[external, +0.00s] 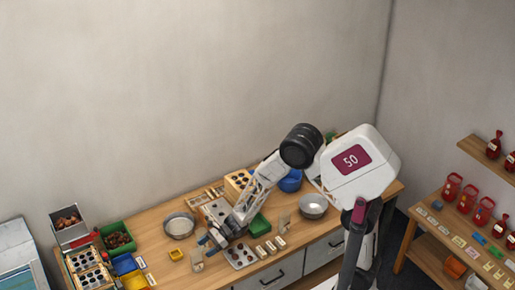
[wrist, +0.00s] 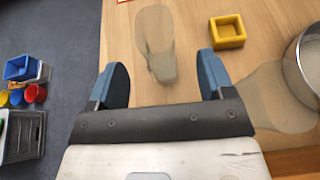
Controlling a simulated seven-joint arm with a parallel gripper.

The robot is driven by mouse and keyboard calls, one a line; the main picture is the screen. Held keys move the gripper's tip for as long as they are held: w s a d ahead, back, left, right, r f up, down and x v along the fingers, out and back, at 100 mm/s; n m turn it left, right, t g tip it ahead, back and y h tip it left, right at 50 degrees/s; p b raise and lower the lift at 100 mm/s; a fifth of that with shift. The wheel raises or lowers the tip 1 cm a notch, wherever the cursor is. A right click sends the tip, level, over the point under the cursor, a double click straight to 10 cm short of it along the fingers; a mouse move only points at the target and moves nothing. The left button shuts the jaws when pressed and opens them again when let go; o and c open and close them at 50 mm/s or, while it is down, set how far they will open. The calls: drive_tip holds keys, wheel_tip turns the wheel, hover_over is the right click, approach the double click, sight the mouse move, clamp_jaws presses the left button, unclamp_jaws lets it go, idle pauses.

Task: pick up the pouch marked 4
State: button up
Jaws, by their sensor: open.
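A translucent beige pouch (wrist: 154,32) lies on the table ahead of my gripper (wrist: 162,64) in the wrist view. Its near end reaches between my two blue fingers, which are apart and hold nothing. A second translucent pouch (wrist: 272,98) lies to the right, outside the right finger. I cannot read a number on either pouch. In the external view my gripper (external: 208,240) is low over the front of the table, and a small pale pouch (external: 197,261) shows just below it. Another pale pouch (external: 284,222) stands farther right, its mark too small to read.
A yellow square box (wrist: 227,31) and a metal bowl (wrist: 311,58) are to the right in the wrist view. The table's left edge is close, with bins (wrist: 22,68) on the floor beyond.

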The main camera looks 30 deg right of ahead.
sight(192, 257)
drive_tip(key=shift+a+f, duration=0.2)
drive_tip(key=shift+a, duration=0.3)
drive_tip(key=shift+a, duration=0.15)
drive_tip(key=shift+x, duration=2.45)
drive_tip(key=c, duration=1.3)
drive_tip(key=shift+r, duration=0.15)
